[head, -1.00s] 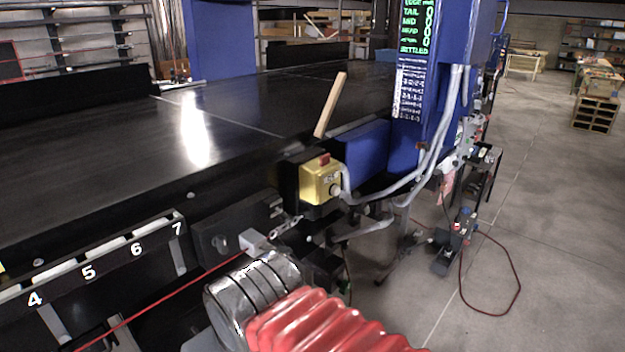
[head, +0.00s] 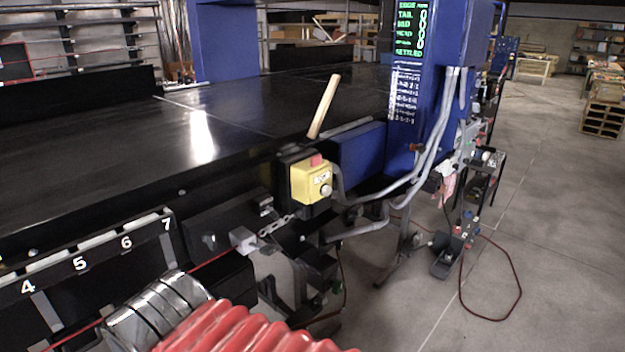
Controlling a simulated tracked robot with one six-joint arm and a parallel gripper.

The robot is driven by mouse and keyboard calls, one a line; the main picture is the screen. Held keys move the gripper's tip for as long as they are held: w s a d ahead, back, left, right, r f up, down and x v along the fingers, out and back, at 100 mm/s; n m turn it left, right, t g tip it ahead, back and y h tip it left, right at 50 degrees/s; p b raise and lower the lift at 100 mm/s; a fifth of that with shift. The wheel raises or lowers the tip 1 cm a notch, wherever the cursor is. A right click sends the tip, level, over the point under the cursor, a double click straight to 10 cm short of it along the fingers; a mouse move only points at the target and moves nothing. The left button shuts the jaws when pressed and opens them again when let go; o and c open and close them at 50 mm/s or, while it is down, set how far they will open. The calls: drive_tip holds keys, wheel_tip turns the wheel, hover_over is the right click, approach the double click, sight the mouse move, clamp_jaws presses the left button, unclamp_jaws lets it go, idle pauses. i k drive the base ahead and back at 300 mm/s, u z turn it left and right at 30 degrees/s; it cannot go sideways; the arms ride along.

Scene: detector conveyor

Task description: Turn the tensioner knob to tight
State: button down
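I cannot pick out a tensioner knob for certain. A yellow box (head: 306,184) on the conveyor's near side carries a red button (head: 316,160) on top and a small round grey knob (head: 326,190) on its front; I cannot tell whether this is the tensioner. My arm, with a red ribbed sleeve (head: 240,330) and a shiny metal cuff (head: 158,308), enters at the bottom edge, below and left of the yellow box and apart from it. My gripper's fingers are not in view.
A red cord (head: 212,259) runs to a small grey block (head: 243,240) near a chain (head: 276,226). A numbered rail (head: 100,250) lines the conveyor (head: 110,135). A blue column (head: 455,100) with hoses stands right. The floor (head: 560,210) further right is mostly clear.

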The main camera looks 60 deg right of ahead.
sight(209, 237)
drive_tip(key=u, duration=0.05)
drive_tip(key=k, duration=1.05)
drive_tip(key=z, duration=1.45)
drive_tip(key=i, duration=1)
